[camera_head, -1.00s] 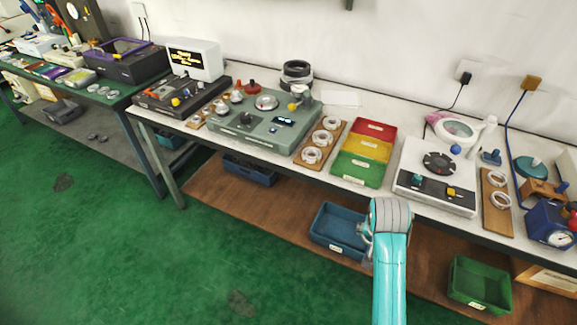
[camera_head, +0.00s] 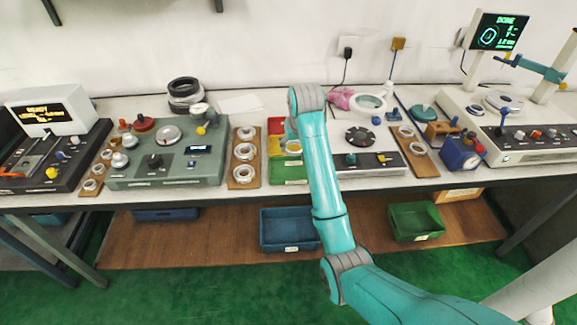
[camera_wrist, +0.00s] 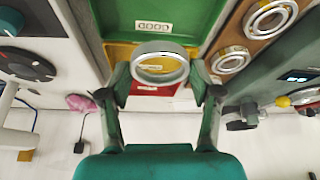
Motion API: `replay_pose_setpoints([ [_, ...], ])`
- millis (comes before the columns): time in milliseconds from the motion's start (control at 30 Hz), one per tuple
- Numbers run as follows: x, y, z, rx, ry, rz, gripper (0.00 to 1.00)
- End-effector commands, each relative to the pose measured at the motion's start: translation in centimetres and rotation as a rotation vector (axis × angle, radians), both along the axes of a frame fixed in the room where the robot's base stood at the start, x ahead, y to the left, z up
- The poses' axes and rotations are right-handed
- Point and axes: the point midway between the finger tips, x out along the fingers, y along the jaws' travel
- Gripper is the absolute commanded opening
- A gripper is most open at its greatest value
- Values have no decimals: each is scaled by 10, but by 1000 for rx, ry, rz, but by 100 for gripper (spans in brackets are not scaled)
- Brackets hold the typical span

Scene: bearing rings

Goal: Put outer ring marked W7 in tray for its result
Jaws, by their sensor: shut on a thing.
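A silvery outer ring (camera_wrist: 160,65) is between the fingers of my gripper (camera_wrist: 160,76) in the wrist view, and the gripper is shut on it. No W7 mark can be read on it. The ring is held over the colour trays, in front of the yellow tray (camera_wrist: 122,54). The green tray (camera_wrist: 185,14) is at the top of that view, and the red tray (camera_wrist: 150,90) is partly hidden below the ring. In the head view, the green tray (camera_head: 288,171) and red tray (camera_head: 276,125) show beside my arm, which hides part of them.
A wooden board with several rings (camera_head: 244,160) stands left of the trays. A white device with a black dial (camera_head: 358,160) is to the right, with another ring board (camera_head: 419,150) beyond. Blue (camera_head: 285,243) and green (camera_head: 415,236) bins sit on the lower shelf.

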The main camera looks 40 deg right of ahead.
Motion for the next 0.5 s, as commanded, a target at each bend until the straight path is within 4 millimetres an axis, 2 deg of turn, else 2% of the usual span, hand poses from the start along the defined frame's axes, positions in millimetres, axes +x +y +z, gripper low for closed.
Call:
replay_pose_setpoints([
  [300, -1, -1, -50, 1, 3, 0, 26],
  [500, -1, -1, -64, 1, 2, 0, 26],
])
